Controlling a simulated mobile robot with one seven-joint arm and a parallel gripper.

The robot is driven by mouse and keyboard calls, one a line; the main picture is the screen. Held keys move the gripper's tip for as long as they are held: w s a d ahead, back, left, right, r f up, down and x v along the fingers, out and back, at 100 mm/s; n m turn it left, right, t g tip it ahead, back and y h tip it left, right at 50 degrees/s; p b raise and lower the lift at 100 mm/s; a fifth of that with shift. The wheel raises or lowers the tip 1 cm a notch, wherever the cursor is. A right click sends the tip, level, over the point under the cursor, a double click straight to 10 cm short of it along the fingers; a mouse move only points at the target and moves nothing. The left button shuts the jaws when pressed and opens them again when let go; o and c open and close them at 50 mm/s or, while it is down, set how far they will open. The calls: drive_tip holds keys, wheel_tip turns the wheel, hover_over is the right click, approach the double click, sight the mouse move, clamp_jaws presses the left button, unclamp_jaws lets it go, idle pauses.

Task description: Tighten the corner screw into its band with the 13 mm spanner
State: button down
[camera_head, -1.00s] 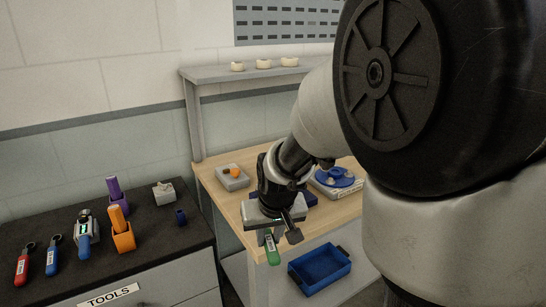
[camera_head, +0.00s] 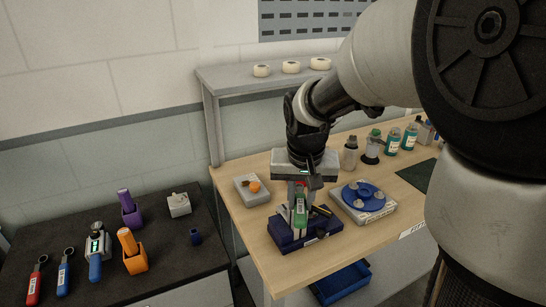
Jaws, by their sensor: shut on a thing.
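My gripper (camera_head: 300,188) is shut on a green-handled tool (camera_head: 300,213), which I take to be the 13 mm spanner. The tool hangs low over a dark blue fixture (camera_head: 283,240) near the front left of the wooden table. Its size label is too small to read, and its working end is hidden. I cannot tell whether it touches the fixture. The corner screw and its band cannot be made out. A blue disc part (camera_head: 363,196) sits on a grey base to the right.
A grey box with an orange knob (camera_head: 254,187) lies left of my gripper. Bottles (camera_head: 349,155) stand behind right. The black tool bench (camera_head: 180,262) at left holds red (camera_head: 33,282) and blue (camera_head: 64,275) handled tools. A blue bin (camera_head: 342,281) sits below the table.

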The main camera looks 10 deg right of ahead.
drive_tip(key=shift+s, duration=0.2)
drive_tip(key=shift+f+b, duration=1.6)
drive_tip(key=shift+f, duration=0.35)
drive_tip(key=shift+f, duration=0.3)
drive_tip(key=shift+f+b, duration=0.6)
drive_tip(key=shift+b, duration=0.15)
drive_tip(key=c, duration=2.2)
unclamp_jaws()
clamp_jaws()
